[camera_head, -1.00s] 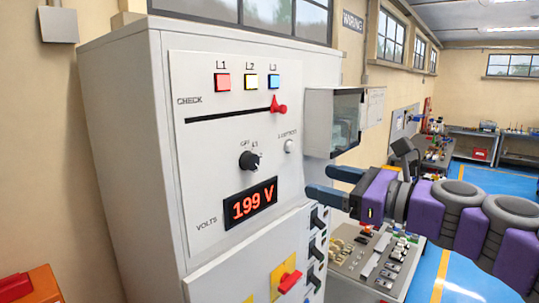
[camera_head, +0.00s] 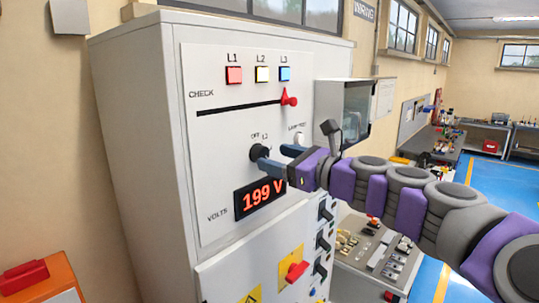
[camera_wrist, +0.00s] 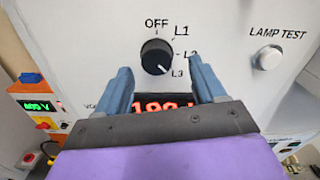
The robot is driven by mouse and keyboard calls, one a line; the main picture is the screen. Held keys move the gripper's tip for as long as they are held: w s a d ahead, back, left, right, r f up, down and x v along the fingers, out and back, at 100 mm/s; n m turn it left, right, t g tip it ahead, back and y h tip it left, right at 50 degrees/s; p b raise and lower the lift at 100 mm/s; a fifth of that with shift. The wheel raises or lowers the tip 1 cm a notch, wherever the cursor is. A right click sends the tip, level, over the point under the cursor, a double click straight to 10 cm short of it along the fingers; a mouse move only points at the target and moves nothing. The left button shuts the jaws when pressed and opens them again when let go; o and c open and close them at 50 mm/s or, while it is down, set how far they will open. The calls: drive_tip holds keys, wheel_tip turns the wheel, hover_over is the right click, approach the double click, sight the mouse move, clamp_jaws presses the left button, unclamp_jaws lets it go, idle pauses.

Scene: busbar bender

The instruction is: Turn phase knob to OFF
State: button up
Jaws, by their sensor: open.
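The phase knob (camera_head: 257,152) is a round black knob on the white cabinet panel, above the red 199 V display (camera_head: 260,197). In the wrist view the knob (camera_wrist: 157,56) has OFF, L1, L2 and L3 printed around it. Its white mark points down and right, towards L3. My gripper (camera_head: 271,158) is open in front of the panel, its blue fingers reaching towards the knob. In the wrist view the fingers (camera_wrist: 160,72) are spread left and right of the knob, slightly below it. I see no clear contact. The gripper body partly covers the display in the wrist view.
A white LAMP TEST button (camera_wrist: 269,57) sits right of the knob. Above are the L1 lamp (camera_head: 234,75), L2 lamp (camera_head: 262,74), L3 lamp (camera_head: 285,73) and a slider with a red pointer (camera_head: 289,98). Below is a red handle (camera_head: 297,270) on a yellow plate.

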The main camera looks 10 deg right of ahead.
sight(264, 155)
drive_tip(key=shift+x, duration=1.7)
drive_tip(key=shift+s+a, duration=0.15)
drive_tip(key=shift+a, duration=0.05)
drive_tip(key=shift+d, duration=0.1)
drive_tip(key=c, duration=1.1)
drive_tip(key=shift+o, duration=0.2)
